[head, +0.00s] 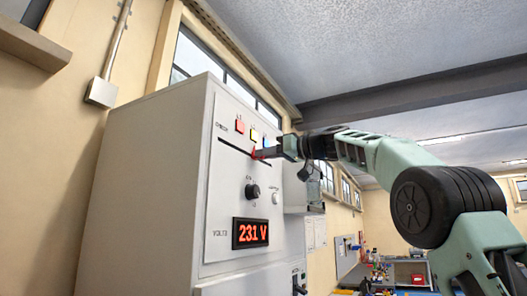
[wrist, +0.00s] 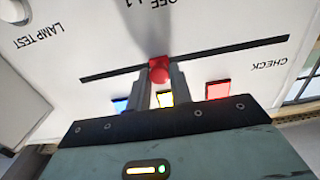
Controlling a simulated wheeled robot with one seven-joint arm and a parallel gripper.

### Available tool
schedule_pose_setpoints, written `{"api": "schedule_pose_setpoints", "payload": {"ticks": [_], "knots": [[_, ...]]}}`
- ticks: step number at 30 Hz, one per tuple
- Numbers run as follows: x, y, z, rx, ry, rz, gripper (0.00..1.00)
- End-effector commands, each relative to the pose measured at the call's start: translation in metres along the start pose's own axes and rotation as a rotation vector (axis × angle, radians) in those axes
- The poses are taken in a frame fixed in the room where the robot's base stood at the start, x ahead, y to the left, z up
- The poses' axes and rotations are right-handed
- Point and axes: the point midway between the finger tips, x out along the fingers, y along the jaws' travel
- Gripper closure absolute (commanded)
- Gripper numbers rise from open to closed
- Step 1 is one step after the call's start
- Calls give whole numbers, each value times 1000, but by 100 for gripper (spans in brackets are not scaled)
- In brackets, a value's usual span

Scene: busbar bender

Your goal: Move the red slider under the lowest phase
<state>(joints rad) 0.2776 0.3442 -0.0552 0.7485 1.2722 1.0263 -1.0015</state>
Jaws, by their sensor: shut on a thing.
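The red slider (wrist: 159,72) sits in a dark slot (wrist: 222,52) on the white panel. It also shows in the head view (head: 253,154), partly hidden by the fingers. My gripper (head: 262,153) is shut on it, with one finger on each side in the wrist view. Red (head: 240,126), yellow (head: 253,135) and blue (head: 266,142) phase windows lie above the slot. The wrist view is upside down; there the slider is nearest the yellow window (wrist: 166,98), between blue (wrist: 121,104) and red (wrist: 217,91). The voltage display (head: 250,233) reads 231 V.
A black rotary knob (head: 253,191) and a lamp test button (head: 275,198) are below the slot. A grey box (head: 302,190) juts from the cabinet's right side. Open room lies to the right, with a workbench far off.

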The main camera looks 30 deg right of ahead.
Motion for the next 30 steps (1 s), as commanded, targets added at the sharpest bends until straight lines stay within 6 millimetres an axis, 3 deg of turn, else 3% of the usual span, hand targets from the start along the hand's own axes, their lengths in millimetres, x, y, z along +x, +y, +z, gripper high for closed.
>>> {"api": "schedule_pose_setpoints", "payload": {"ticks": [6,7,9,20,26,30], "knots": [[0,0,-1,-1,1,1,100],[0,-1,-1,-1,1,0,73],[0,-1,-1,-1,1,0,58],[-5,0,1,-1,2,2,58],[-36,0,4,-4,2,4,58],[-69,0,5,-5,2,6,58]]}}
